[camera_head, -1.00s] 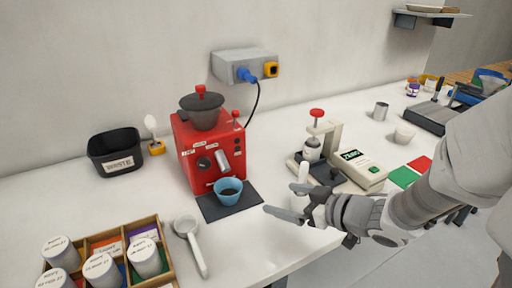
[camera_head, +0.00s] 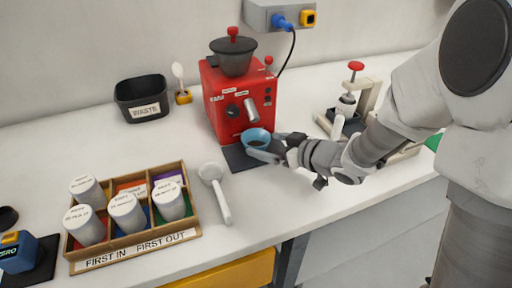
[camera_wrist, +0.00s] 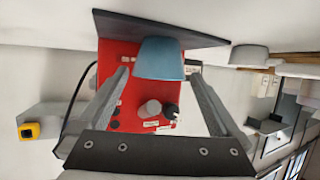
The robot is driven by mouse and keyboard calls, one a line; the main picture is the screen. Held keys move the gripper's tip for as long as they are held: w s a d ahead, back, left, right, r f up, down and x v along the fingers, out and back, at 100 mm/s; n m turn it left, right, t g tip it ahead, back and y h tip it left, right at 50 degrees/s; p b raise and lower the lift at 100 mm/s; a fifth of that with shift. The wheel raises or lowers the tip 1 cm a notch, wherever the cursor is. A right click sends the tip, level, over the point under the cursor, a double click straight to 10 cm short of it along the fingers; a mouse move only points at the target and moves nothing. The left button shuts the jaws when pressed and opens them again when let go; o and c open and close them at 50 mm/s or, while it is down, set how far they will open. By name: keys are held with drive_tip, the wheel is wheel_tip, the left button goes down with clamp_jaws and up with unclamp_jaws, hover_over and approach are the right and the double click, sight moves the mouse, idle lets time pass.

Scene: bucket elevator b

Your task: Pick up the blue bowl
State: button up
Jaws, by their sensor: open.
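The blue bowl (camera_head: 256,137) stands on a dark mat (camera_head: 238,158) in front of the red grinder (camera_head: 238,98). My gripper (camera_head: 266,146) is at the bowl in the head view, its fingers level with the bowl and partly covering its lower front. In the wrist view the bowl (camera_wrist: 160,60) appears upside down between the two open fingers (camera_wrist: 160,88), near their tips. A gap shows on each side of it, and I cannot tell whether either finger touches it.
A white scoop (camera_head: 215,185) and a wooden rack (camera_head: 135,225) of jars lie left of the mat. A black waste bin (camera_head: 143,98) is at the back. A press (camera_head: 350,100) stands right, behind my arm. The counter between bin and rack is clear.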

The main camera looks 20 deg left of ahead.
sight(248, 138)
drive_tip(key=b+x, duration=0.1)
drive_tip(key=x, duration=0.4)
drive_tip(key=shift+w+a+r, duration=0.1)
drive_tip(key=shift+c, duration=0.2)
drive_tip(key=c, duration=1.2)
drive_tip(key=shift+r, duration=0.2)
